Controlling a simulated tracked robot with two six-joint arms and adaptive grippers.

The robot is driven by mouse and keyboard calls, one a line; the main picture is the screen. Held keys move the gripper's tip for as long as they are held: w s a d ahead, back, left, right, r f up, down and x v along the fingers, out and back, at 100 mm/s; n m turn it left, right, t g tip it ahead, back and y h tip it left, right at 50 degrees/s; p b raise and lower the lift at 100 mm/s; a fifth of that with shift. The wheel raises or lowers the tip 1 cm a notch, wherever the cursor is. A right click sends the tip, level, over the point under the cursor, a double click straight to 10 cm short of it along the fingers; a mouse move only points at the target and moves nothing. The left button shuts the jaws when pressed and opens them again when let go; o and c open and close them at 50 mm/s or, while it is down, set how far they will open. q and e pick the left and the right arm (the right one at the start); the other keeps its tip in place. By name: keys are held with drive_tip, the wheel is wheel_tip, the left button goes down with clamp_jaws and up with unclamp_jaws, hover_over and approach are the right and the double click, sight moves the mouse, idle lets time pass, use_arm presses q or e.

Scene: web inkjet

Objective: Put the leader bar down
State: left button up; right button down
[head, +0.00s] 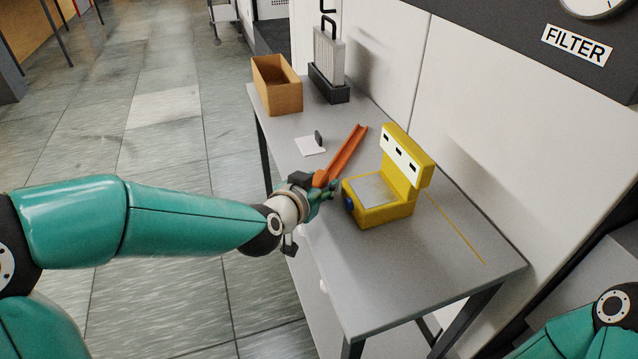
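The leader bar, which I take to be the long orange channel-shaped piece (346,152), slants up and away above the grey table. Its near end is at my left gripper (322,187), whose teal fingers appear closed around it. The fingers partly hide that end. The gripper is at the table's left edge, just left of a yellow device (390,208). I cannot tell whether the bar's far end touches the table. My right gripper is out of view; only part of my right arm shows at the lower right.
The grey table (400,280) has free room at its near end, where a thin yellow line (458,232) lies. Behind the bar are a white card with a small dark piece (309,146), a cardboard box (277,92) and a dark-based filter-like unit (328,85). A wall borders the right.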

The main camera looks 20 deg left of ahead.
use_arm(q)
drive_tip(key=shift+s+r, duration=0.15)
drive_tip(key=shift+r, duration=0.05)
drive_tip(key=p+v, duration=0.2)
drive_tip(key=v, duration=0.9)
drive_tip(key=shift+s+p, duration=0.3)
drive_tip(key=shift+p, duration=0.05)
